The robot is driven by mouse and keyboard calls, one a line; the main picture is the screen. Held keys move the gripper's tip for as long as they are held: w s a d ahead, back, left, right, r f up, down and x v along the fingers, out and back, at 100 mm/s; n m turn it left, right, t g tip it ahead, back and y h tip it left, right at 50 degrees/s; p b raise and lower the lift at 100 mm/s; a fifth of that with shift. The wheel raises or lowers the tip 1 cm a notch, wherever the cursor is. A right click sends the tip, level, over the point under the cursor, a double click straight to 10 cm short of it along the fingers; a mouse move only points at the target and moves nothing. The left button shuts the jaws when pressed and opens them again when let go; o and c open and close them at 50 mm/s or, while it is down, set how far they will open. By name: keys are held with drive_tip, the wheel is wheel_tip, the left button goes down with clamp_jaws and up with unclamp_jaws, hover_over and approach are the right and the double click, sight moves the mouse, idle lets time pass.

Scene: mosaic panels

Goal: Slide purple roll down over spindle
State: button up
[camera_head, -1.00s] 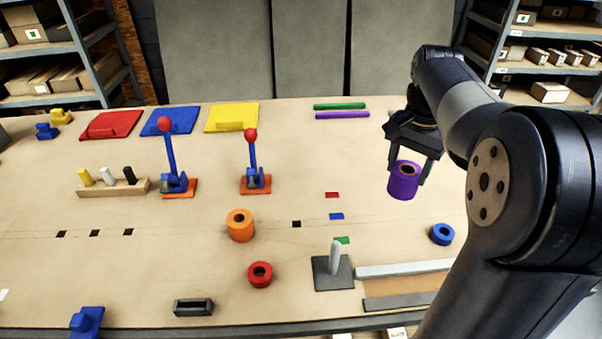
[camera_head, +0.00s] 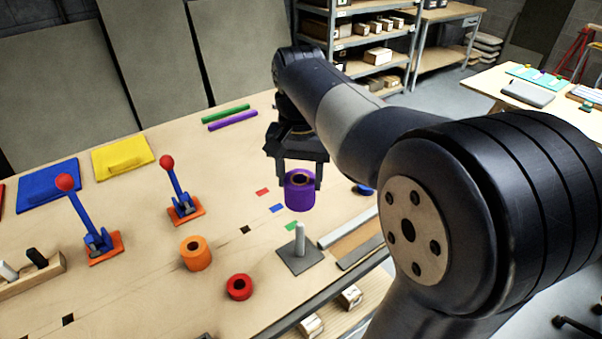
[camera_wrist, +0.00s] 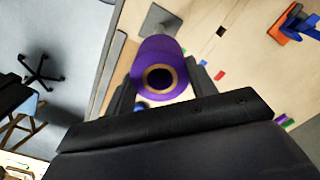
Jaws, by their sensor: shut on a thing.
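The purple roll (camera_head: 300,194) has a tan core with a dark hole. My gripper (camera_head: 301,180) is shut on it and holds it upright above the table. In the wrist view the roll (camera_wrist: 160,72) sits between the two fingers of my gripper (camera_wrist: 160,95). The spindle (camera_head: 300,238) is a pale upright post on a dark square base (camera_head: 299,257). It stands bare on the table, nearer the front edge than the roll. The roll is apart from the spindle. In the wrist view the square base (camera_wrist: 157,20) shows just beyond the roll.
An orange roll (camera_head: 196,254) and a red roll (camera_head: 239,287) stand left of the spindle. A blue roll (camera_head: 363,189) is partly hidden behind my arm. Grey and brown strips (camera_head: 348,229) lie right of the base. Two red-knobbed levers (camera_head: 180,192) stand further left.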

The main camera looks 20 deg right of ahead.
drive_tip(key=shift+r+p, duration=0.1)
drive_tip(key=shift+p, duration=0.2)
drive_tip(key=b, duration=0.4)
hover_over(300, 224)
drive_tip(key=shift+f, duration=3)
drive_tip(key=shift+p, duration=0.65)
drive_tip(key=shift+f+b, duration=3.65)
drive_tip(key=shift+f, duration=2)
